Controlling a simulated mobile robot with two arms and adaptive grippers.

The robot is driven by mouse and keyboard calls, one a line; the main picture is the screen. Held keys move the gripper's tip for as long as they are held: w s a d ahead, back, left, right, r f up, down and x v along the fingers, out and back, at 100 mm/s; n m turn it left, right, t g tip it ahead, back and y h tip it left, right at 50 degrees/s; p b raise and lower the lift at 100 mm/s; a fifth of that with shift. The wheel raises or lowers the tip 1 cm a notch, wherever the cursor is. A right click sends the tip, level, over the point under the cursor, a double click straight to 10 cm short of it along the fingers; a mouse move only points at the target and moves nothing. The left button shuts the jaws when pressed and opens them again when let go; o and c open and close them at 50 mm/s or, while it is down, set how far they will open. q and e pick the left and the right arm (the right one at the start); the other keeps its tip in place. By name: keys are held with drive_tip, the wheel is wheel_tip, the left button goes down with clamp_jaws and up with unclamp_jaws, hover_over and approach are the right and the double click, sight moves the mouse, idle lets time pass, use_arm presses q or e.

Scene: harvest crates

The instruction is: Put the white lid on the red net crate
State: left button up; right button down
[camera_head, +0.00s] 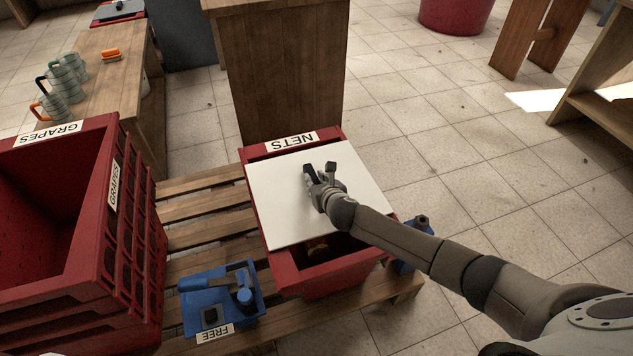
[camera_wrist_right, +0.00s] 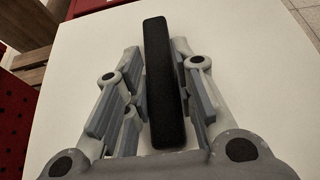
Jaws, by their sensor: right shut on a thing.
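The white lid (camera_head: 285,205) lies over the red net crate (camera_head: 340,272), which bears a NETS label. The lid covers most of the crate top, and the near part of the opening shows dark, with something yellowish inside. My right gripper (camera_head: 320,172) is over the lid's middle, shut on the lid's black handle (camera_wrist_right: 165,85). In the right wrist view the handle stands between the fingers, with the white lid (camera_wrist_right: 70,95) behind it. Whether the lid touches the rim all round cannot be told. My left gripper is not in view.
The net crate stands on a wooden pallet (camera_head: 205,207). A blue device (camera_head: 190,305) with a FREE label is left of it, and another blue part (camera_head: 408,265) is at its right. Stacked red GRAPES crates (camera_head: 135,240) stand left. A wooden cabinet (camera_head: 285,70) is behind.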

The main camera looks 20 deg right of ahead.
drive_tip(key=shift+f, duration=0.15)
drive_tip(key=c, duration=1.1)
unclamp_jaws()
drive_tip(key=shift+f, duration=0.15)
drive_tip(key=shift+s, duration=0.1)
drive_tip(key=shift+s, duration=0.1)
